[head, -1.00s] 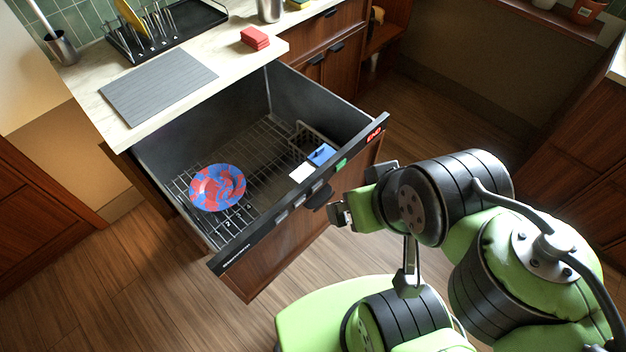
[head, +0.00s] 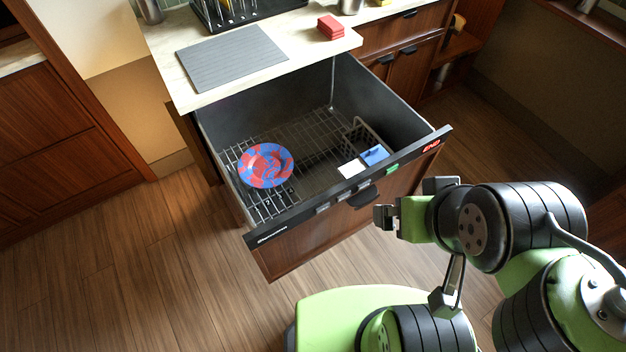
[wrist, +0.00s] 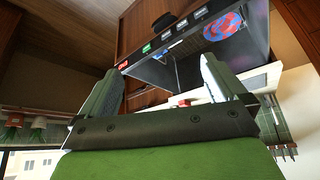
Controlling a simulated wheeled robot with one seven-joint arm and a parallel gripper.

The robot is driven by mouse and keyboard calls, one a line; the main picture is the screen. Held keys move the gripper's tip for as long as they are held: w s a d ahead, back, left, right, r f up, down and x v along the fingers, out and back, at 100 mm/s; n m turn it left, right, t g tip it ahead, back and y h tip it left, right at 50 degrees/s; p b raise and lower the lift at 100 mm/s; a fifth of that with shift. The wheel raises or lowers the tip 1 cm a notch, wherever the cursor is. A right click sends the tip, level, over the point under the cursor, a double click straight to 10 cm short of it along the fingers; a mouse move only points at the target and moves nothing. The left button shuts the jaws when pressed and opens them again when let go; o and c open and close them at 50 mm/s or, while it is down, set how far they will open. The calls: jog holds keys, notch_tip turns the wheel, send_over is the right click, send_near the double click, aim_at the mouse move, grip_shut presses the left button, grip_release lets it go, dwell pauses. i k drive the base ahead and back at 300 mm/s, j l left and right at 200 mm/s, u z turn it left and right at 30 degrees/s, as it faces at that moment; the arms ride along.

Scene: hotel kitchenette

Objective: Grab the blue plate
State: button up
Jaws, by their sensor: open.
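A round plate (head: 266,165) with a blue and red pattern lies in the wire rack of the pulled-out dishwasher drawer (head: 350,198), near its left side. It also shows at the top of the wrist view (wrist: 223,25). My gripper (head: 380,217) is outside the drawer, in front of its front panel and to the right of the plate. In the wrist view my gripper's two fingers (wrist: 158,88) stand wide apart with nothing between them.
The drawer also holds a small basket with a blue item (head: 375,155) and a white item (head: 351,169). The drawer's front panel stands between my gripper and the plate. A counter with a grey mat (head: 232,57) and red sponges (head: 330,27) is behind. The floor at left is clear.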

aim_at(264, 166)
jog(key=l+u, duration=0.85)
jog(key=k+l+u, duration=0.15)
jog(key=l+u, duration=1.1)
jog(key=k+l+u, duration=0.1)
jog(key=l+u, duration=0.3)
jog(key=k+l+u, duration=0.15)
jog(key=l+u, duration=0.2)
jog(key=k+l+u, duration=0.2)
jog(key=l+u, duration=0.2)
jog(key=k+l+u, duration=0.2)
jog(key=l+u, duration=0.2)
jog(key=k+l+u, duration=0.2)
jog(key=u, duration=0.2)
jog(key=k+l+u, duration=0.1)
jog(key=l+u, duration=0.35)
jog(key=k+l+u, duration=0.15)
jog(key=l+u, duration=0.3)
jog(key=k+l+u, duration=0.2)
jog(key=u, duration=0.25)
jog(key=l+u, duration=0.1)
jog(key=l, duration=0.35)
jog(key=i+l, duration=0.15)
jog(key=l, duration=0.15)
